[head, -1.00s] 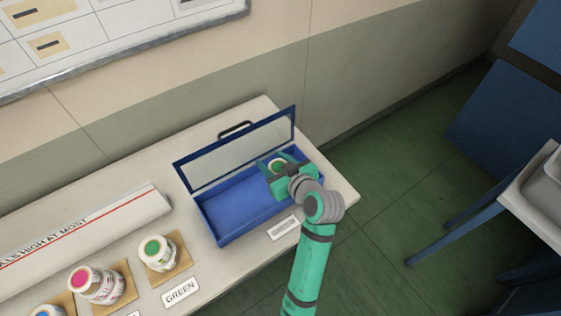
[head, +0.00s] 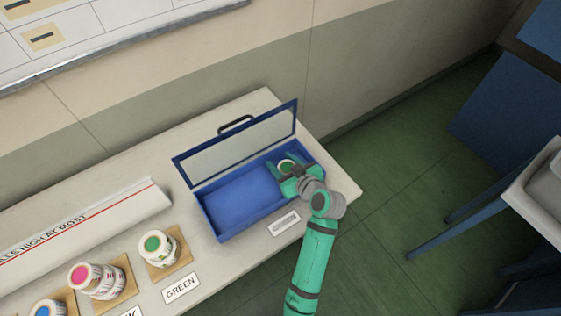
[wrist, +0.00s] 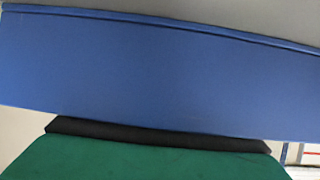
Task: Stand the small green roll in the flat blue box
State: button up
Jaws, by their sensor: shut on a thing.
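The flat blue box (head: 228,208) lies on the bench with its clear-windowed lid (head: 238,143) raised at the back. My gripper (head: 288,174) is at the right end of the box and is shut on the small green roll (head: 287,165). The roll's green-cored top faces up and it looks about upright. Its lower part is hidden by my gripper, so I cannot tell whether it touches the box floor. In the wrist view a blue surface, apparently a box wall (wrist: 160,70), fills the middle above a green gripper part with a black edge; the roll does not show there.
Another green-cored roll (head: 158,245) stands on a tan pad behind the GREEN label (head: 181,288). A pink-cored roll (head: 93,280) and a blue-cored roll (head: 45,309) stand to its left. The box's left and middle are empty.

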jog(key=shift+d+f, duration=0.1)
jog(key=o, duration=1.1)
jog(key=shift+s+r, duration=0.1)
jog(key=shift+r, duration=0.1)
jog(key=v, duration=1.1)
jog(key=shift+s+d+r, duration=0.15)
jog(key=shift+s+d, duration=0.05)
jog(key=shift+s, duration=0.05)
jog(key=shift+d, duration=0.1)
